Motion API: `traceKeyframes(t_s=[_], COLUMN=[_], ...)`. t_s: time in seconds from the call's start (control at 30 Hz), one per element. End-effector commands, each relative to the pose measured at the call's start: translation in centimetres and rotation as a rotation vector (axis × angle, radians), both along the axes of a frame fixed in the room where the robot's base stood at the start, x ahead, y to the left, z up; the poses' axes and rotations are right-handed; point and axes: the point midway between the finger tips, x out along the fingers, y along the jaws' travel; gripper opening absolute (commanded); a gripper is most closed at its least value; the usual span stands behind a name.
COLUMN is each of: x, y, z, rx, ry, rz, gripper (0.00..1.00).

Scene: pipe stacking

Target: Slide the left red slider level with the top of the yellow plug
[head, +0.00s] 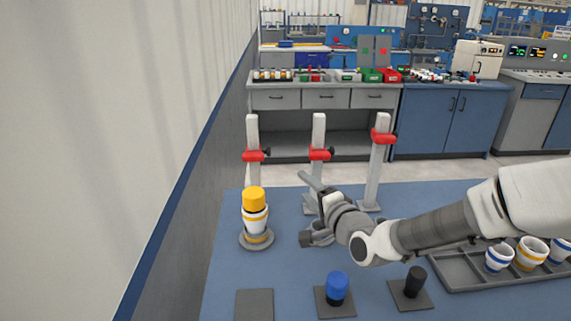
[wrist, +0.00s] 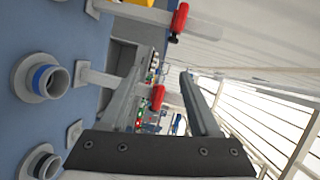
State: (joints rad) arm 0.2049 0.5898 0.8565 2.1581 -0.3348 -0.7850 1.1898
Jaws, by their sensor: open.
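The left red slider (head: 253,155) sits on the left grey post (head: 252,125), behind the yellow plug (head: 254,199) and higher in the picture than its top. It also shows at the top of the wrist view (wrist: 180,18), which is turned sideways. The plug caps a white pipe with a yellow band (head: 256,221) on a round base. Part of the plug shows at the wrist view's top edge (wrist: 139,2). My gripper (head: 309,180) is open and empty, right of the plug and before the middle post. Its fingers (wrist: 168,73) are apart, touching no slider.
The middle red slider (head: 320,154) and right red slider (head: 382,137) sit on their own posts. A blue plug (head: 336,287) and black plug (head: 415,281) stand on dark pads in front. A grey tray (head: 460,284) with cups is at right. A wall (head: 180,240) borders the left.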

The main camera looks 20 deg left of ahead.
Motion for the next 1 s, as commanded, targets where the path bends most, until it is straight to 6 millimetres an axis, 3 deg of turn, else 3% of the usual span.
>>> traceKeyframes(t_s=[0.13,0.37,1.0], x=[-0.1,0.7,7.4], y=[1.3,2.8,11.2], z=[0.1,0.5,0.4], rx=[0.147,0.185,0.181], ry=[0.03,0.037,0.037], rz=[0.01,0.014,0.013], gripper=[0.63,0.63,0.63])
